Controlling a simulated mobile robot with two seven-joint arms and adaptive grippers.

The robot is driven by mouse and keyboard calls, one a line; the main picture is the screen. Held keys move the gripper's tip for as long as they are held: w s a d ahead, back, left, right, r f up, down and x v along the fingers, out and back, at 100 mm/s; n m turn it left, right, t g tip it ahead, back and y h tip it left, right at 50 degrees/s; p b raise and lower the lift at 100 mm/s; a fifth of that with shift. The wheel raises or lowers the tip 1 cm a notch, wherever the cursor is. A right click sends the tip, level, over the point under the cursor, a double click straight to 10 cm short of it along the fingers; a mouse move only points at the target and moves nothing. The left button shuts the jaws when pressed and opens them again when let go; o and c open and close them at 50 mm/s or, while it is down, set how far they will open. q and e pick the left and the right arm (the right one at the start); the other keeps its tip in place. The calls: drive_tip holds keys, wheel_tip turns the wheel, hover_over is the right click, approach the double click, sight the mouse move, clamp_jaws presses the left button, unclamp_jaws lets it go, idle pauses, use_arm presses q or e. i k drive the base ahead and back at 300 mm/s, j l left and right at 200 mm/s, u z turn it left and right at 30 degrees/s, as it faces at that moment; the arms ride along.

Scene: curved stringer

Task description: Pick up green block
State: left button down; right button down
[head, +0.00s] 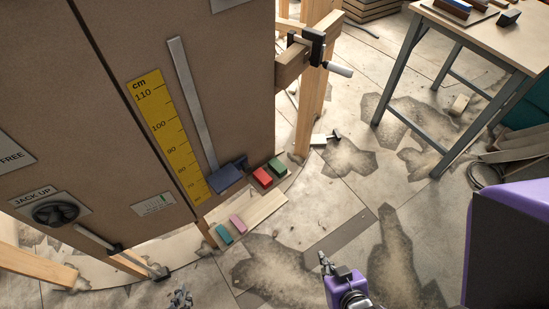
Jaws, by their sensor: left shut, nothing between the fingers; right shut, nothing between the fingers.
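A green block (278,166) lies at the right end of a row on a ledge at the foot of the brown panel. A red block (262,177) lies just left of it. My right gripper (325,262) is shut and empty, low in the head view, well below the green block in the picture and apart from it. My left gripper (180,297) is shut and empty at the bottom edge, far to the lower left of the green block. Much of the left arm is out of view.
A dark blue clamp-like part (229,176) sits left of the red block. A teal block (223,233) and pink block (237,223) lie on a pale board (262,208). A wooden post (312,110) stands right of the panel. A workbench (500,45) stands upper right.

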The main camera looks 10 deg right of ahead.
sight(277, 166)
drive_tip(key=i+l, duration=0.1)
drive_tip(key=l, duration=0.25)
drive_tip(key=i+l, duration=0.15)
drive_tip(key=l, duration=0.2)
drive_tip(key=i+l+u, duration=0.1)
drive_tip(key=l, duration=0.25)
drive_tip(key=i+l, duration=0.1)
drive_tip(key=l, duration=0.25)
drive_tip(key=i+l, duration=0.15)
drive_tip(key=l, duration=0.2)
